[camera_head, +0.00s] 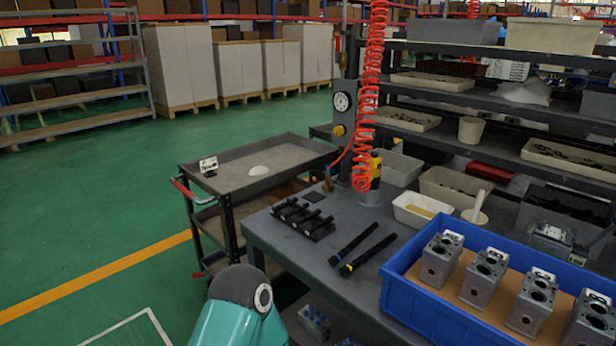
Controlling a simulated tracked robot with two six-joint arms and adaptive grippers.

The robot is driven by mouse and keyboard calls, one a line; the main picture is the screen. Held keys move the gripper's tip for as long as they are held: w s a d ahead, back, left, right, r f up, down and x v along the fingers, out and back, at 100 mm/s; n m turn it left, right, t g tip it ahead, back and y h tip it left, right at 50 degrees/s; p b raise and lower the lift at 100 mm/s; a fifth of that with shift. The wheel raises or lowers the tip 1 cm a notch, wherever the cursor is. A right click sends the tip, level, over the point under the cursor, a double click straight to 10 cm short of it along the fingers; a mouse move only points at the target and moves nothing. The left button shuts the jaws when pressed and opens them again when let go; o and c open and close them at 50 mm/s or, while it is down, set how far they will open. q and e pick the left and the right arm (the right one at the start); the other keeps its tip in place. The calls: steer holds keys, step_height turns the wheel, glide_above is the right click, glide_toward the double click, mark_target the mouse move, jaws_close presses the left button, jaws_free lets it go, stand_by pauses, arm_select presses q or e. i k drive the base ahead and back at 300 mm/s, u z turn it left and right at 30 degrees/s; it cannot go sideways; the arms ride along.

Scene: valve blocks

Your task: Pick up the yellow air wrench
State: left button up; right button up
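A yellow and black tool (376,164), which looks like the yellow air wrench, stands upright at the back left part of the grey workbench (285,240). The red coiled hose (366,95) hangs down in front of it and hides part of it. Its lower end meets a small grey holder (369,198); I cannot tell how it sits in it. A teal and dark grey link of my own arm shows at the bottom edge. Neither of my grippers is in view.
Two black bar-shaped tools (353,244) and a black rack (302,219) lie on the bench. A blue crate (405,312) with several metal valve blocks (439,258) stands at the right. White bins (421,208) stand behind. A grey cart (228,180) is at the left.

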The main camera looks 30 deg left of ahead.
mark_target(376, 163)
steer(key=u, duration=0.55)
steer(key=k, duration=0.9)
steer(key=u, duration=0.1)
steer(key=i, duration=0.95)
steer(key=z, duration=0.15)
steer(key=k, duration=0.9)
steer(key=u, duration=0.15)
steer(key=i, duration=0.55)
